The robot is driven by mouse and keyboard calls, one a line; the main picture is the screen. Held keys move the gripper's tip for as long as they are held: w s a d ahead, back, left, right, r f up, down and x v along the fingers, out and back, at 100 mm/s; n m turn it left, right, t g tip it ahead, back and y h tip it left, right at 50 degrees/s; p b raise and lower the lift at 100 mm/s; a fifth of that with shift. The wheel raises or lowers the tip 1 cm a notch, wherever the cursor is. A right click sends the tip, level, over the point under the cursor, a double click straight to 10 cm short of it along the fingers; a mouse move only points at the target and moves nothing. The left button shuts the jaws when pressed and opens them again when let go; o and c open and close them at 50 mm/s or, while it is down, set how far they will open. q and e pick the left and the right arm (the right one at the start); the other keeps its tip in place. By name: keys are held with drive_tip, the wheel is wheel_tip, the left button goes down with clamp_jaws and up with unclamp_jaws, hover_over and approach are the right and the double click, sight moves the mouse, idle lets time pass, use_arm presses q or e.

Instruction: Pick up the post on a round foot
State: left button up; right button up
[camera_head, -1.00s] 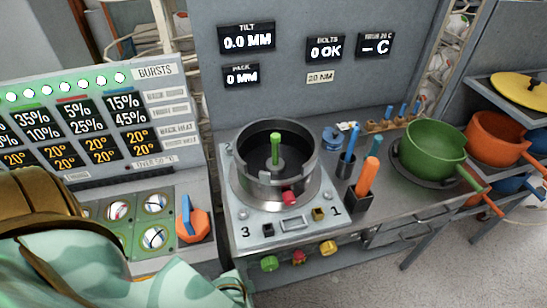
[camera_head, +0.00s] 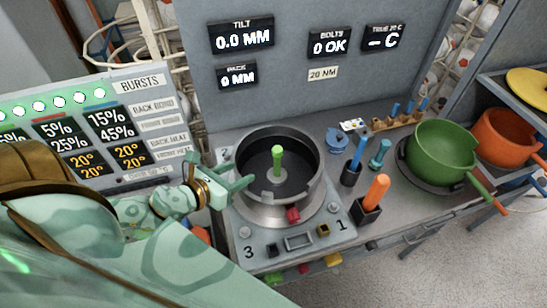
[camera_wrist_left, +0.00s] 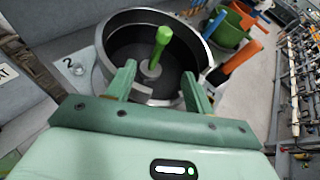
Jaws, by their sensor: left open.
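A bright green post (camera_head: 278,160) stands upright in the open grey metal cylinder (camera_head: 313,184). In the left wrist view the green post (camera_wrist_left: 161,44) rises from a small round grey foot. My left gripper (camera_head: 238,168) is open and empty at the left rim of the cylinder, apart from the post. In the left wrist view my gripper's fingers (camera_wrist_left: 159,75) are spread, with the post beyond them and between them in the picture. A short teal post (camera_head: 380,153) with a wider foot stands on the bench to the right. My right gripper is not in view.
Right of the cylinder are an orange-handled tool in a dark holder (camera_head: 368,216), a blue-handled tool (camera_head: 358,155), and a green pot (camera_head: 438,148). A grey panel with displays (camera_head: 241,35) stands behind. The percentage board (camera_head: 70,150) is at left.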

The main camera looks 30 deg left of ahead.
sight(274, 153)
use_arm(q)
drive_tip(key=w+f, duration=0.1)
drive_tip(key=w, duration=0.2)
drive_tip(key=w+d+f+m, duration=0.1)
drive_tip(key=w, duration=0.2)
drive_tip(key=w+d+f+m+h, duration=0.1)
drive_tip(key=w, duration=0.3)
drive_tip(key=shift+w+f+p, duration=0.1)
drive_tip(key=shift+f+p, duration=0.25)
drive_tip(key=shift+f, duration=0.05)
drive_tip(key=shift+w+f, duration=0.1)
drive_tip(key=shift+w, duration=0.1)
drive_tip(key=shift+w+d, duration=0.1)
drive_tip(key=shift+w, duration=0.15)
drive_tip(key=x, duration=0.4)
drive_tip(key=shift+w+a, duration=0.25)
drive_tip(key=shift+w, duration=0.15)
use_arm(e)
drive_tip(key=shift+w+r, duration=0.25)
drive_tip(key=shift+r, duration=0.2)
use_arm(q)
drive_tip(key=shift+s+d, duration=0.1)
drive_tip(key=shift+s, duration=0.05)
drive_tip(key=shift+c, duration=1.2)
clamp_jaws()
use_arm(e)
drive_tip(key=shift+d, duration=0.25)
